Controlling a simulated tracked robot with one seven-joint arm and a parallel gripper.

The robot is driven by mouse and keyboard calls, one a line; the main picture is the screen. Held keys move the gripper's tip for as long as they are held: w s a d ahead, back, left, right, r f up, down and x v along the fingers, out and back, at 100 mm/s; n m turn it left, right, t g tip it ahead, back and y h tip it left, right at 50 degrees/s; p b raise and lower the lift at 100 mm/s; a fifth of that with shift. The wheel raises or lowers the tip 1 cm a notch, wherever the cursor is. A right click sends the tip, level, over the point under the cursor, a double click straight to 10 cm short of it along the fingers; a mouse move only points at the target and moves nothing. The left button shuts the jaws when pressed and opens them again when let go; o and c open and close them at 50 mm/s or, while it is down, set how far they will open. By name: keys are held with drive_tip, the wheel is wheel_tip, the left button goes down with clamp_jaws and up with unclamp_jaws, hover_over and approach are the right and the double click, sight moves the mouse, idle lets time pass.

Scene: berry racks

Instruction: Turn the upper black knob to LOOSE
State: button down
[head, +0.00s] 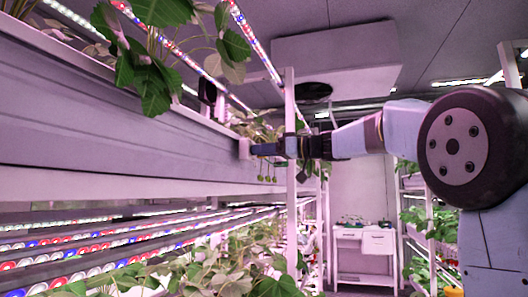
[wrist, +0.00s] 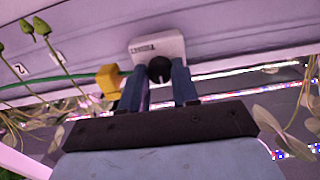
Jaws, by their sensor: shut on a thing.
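The black knob (wrist: 160,69) sits on a small white plate (wrist: 157,46) fixed to the side of the grey trough. My gripper (wrist: 159,84) has its two blue fingers on either side of the knob, shut on it. The plate carries a small printed label, too blurred to read. In the head view my gripper (head: 262,149) reaches left to the white plate (head: 245,148) on the trough's far end. The knob itself is hidden there by my fingers.
A yellow block (wrist: 108,80) with a green hose (wrist: 60,81) stands close beside my left finger. Hanging buds and leaves surround it. A white upright post (head: 291,110) rises by my wrist. The trough (head: 110,115) runs along the left, with lamps and plants below.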

drive_tip(key=shift+m, duration=1)
drive_tip(key=c, duration=0.8)
unclamp_jaws()
drive_tip(key=shift+c, duration=0.2)
drive_tip(key=shift+d, duration=0.1)
drive_tip(key=v, duration=1.3)
drive_tip(key=shift+d, duration=0.3)
drive_tip(key=s+a+f+m+h, duration=0.1)
drive_tip(key=s+f+m+h, duration=0.3)
drive_tip(key=s+f, duration=0.45)
drive_tip(key=s+f+m+h, duration=0.3)
drive_tip(key=s+f+h, duration=0.25)
drive_tip(key=f, duration=0.65)
drive_tip(key=s+d+f+m+h, duration=0.2)
drive_tip(key=s+d+f+h, duration=0.1)
drive_tip(key=s+f, duration=0.4)
drive_tip(key=s+d+f+m+h, duration=0.2)
drive_tip(key=s+d+f+h, duration=0.2)
drive_tip(key=f, duration=0.8)
drive_tip(key=s+d, duration=0.2)
drive_tip(key=s, duration=0.2)
drive_tip(key=shift+s+m+g, duration=0.3)
